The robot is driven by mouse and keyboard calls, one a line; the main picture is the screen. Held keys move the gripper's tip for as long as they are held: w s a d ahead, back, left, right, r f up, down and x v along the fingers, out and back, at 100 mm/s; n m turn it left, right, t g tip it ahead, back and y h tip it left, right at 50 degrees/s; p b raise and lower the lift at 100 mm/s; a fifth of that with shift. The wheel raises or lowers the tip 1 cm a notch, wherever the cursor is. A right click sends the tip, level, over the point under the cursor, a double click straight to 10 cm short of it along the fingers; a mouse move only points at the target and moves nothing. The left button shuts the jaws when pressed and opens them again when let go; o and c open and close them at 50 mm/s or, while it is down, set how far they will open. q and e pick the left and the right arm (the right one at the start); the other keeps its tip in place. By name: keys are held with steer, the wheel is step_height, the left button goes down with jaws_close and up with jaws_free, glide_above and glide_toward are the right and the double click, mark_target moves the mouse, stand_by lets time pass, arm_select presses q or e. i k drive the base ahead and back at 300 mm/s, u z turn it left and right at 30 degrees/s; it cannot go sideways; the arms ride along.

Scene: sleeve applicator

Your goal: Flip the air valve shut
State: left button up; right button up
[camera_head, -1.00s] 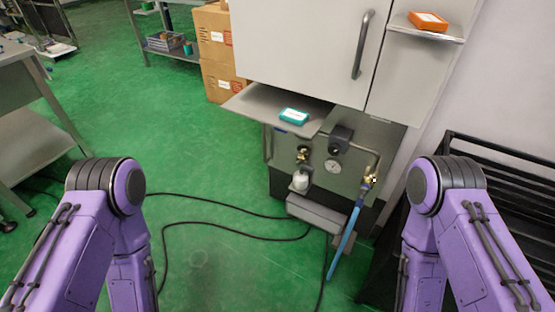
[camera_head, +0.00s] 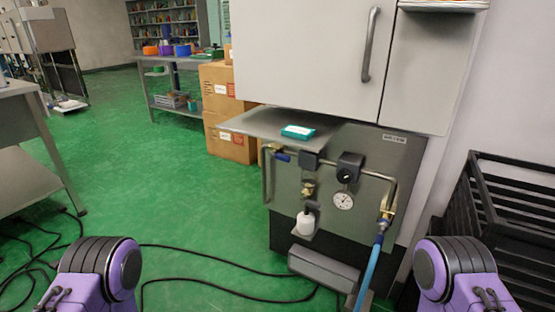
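The air panel (camera_head: 345,190) is a grey metal plate on the machine's lower front, below the cabinet. A metal pipe runs across it, with a small blue lever-like part (camera_head: 282,157) at its upper left, under the shelf; this looks like the air valve handle, but it is too small to tell its exact position. A round white-faced gauge (camera_head: 343,200) sits under a black regulator knob (camera_head: 349,167). A brass fitting (camera_head: 386,214) at the right joins a blue hose (camera_head: 371,270). Both my grippers are out of view; only purple arm links show at the bottom corners.
A grey shelf (camera_head: 250,122) holding a teal box (camera_head: 298,131) juts out above the panel's left part. A white cup-shaped bowl (camera_head: 305,222) hangs below. A black rack (camera_head: 510,210) stands right. Black cables (camera_head: 215,255) cross the green floor. Cardboard boxes (camera_head: 228,140) stand behind.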

mark_target(278, 156)
steer(key=u, duration=1.95)
steer(key=i, duration=0.55)
steer(key=z, duration=1.8)
